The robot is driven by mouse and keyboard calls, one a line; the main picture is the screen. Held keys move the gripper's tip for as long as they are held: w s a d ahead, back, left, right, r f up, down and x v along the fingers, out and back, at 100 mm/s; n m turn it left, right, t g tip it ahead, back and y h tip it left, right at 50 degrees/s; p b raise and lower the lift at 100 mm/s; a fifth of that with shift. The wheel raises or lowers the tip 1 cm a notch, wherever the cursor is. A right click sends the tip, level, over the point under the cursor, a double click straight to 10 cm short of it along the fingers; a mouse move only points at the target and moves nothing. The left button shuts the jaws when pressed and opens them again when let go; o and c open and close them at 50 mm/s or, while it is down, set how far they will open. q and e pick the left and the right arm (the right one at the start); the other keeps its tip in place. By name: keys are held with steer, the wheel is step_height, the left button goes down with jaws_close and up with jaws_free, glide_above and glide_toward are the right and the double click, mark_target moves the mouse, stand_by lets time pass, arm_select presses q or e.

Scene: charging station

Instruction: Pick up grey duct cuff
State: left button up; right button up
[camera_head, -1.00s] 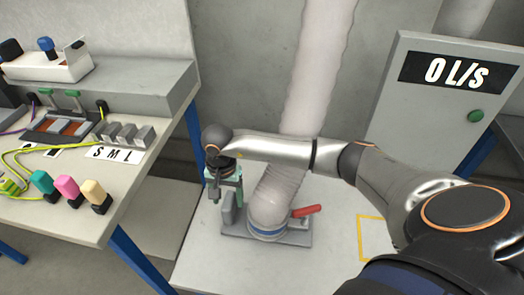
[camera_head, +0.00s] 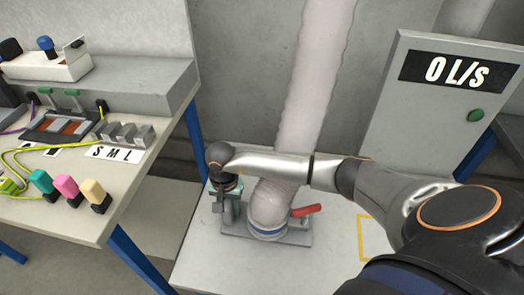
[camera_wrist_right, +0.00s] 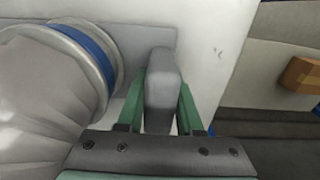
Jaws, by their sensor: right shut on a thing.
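The grey duct cuff (camera_head: 268,229) is at the lower end of the ribbed duct, with a blue band, on a grey base plate. It also shows in the wrist view (camera_wrist_right: 98,62), at the left. An upright grey block (camera_wrist_right: 162,88) stands on the plate beside the cuff. My right gripper (camera_wrist_right: 160,92) has its green fingers on both sides of this block and is shut on it. In the head view, my right gripper (camera_head: 231,211) is left of the cuff, partly hidden by its own wrist. My left gripper is not in view.
A red lever (camera_head: 305,211) sticks out right of the cuff. The pale ribbed duct (camera_head: 318,80) rises behind my right arm. A workbench (camera_head: 75,215) with coloured plugs stands at the left. A grey cabinet (camera_head: 440,130) reading "0 L/s" stands at the right.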

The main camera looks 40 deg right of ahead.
jaws_close()
steer(key=shift+r, duration=0.1)
stand_by(0.3)
